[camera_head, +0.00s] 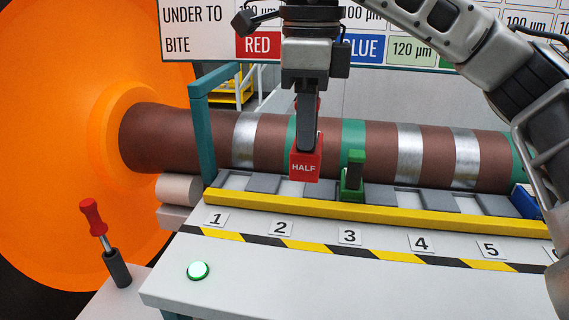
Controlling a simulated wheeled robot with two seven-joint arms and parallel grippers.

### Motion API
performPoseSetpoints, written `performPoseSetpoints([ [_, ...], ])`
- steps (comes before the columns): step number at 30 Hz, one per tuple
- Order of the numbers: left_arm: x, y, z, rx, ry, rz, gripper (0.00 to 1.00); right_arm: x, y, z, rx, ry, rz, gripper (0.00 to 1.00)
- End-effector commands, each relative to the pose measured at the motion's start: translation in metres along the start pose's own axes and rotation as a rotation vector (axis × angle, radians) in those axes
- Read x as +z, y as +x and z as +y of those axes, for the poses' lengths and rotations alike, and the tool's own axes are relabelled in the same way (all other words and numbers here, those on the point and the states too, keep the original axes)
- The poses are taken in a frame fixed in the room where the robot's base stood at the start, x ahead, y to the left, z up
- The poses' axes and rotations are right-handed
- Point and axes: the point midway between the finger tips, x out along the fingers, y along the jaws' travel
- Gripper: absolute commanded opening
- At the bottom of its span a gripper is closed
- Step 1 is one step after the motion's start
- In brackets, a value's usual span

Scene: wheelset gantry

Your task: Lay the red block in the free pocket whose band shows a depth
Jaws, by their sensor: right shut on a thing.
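My right gripper (306,128) points down and is shut on the red block (304,168), which reads "HALF". The block hangs in front of the brown shaft (180,140), above the rail between labels 2 (282,228) and 3 (349,236). A green block (352,180) stands in the row behind label 3. A blue block (526,203) is at the right end, partly hidden by my arm. The shaft has silver bands (409,150) and green bands (353,133); one green band is mostly behind my gripper. I cannot read depths on the bands. My left gripper is out of view.
A yellow rail (310,205) runs in front of the pockets. A teal post (202,135) stands left of them. The board (225,20) behind shows colours and micrometre values, partly covered by my arm.

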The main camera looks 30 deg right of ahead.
Motion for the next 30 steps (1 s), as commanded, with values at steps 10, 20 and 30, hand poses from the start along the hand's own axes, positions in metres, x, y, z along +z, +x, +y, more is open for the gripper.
performPoseSetpoints([
  [10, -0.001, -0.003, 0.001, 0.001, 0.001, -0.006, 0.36, 0.028, 0.049, -0.071, 0.003, 0.000, 0.003, 0.00],
  [20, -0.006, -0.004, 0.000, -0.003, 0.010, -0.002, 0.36, 0.037, 0.077, -0.092, 0.000, -0.003, -0.001, 0.00],
  [30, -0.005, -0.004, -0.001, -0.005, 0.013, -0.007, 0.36, 0.038, 0.115, -0.098, -0.001, -0.003, -0.002, 0.00],
])
